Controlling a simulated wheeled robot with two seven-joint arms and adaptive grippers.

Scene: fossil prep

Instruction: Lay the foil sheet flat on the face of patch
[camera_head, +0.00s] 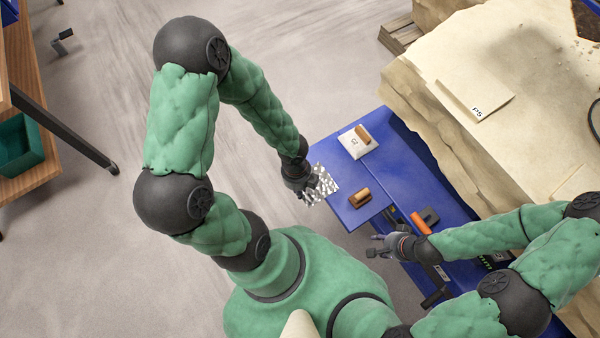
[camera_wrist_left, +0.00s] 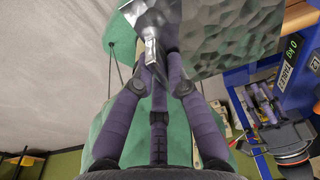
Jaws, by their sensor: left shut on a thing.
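The foil sheet (camera_head: 325,184) is silvery and crinkled. It hangs from my left gripper (camera_head: 301,188) beside the left edge of the blue cart. In the left wrist view the fingers (camera_wrist_left: 158,62) are shut on its edge, and the sheet (camera_wrist_left: 228,42) spreads out to the upper right. A pale square marked "P5" (camera_head: 473,97) lies on the big cream block at the right; it looks like the patch. It is well apart from the foil. My right gripper (camera_head: 376,246) is open and empty, near the cart's front edge.
The blue cart top (camera_head: 384,172) carries a white pad with a wooden handle (camera_head: 357,143) and a brown-handled block (camera_head: 359,197). An orange-handled tool (camera_head: 421,222) lies lower. The cream block (camera_head: 540,80) fills the right. A shelf with a green bin (camera_head: 20,145) stands at far left.

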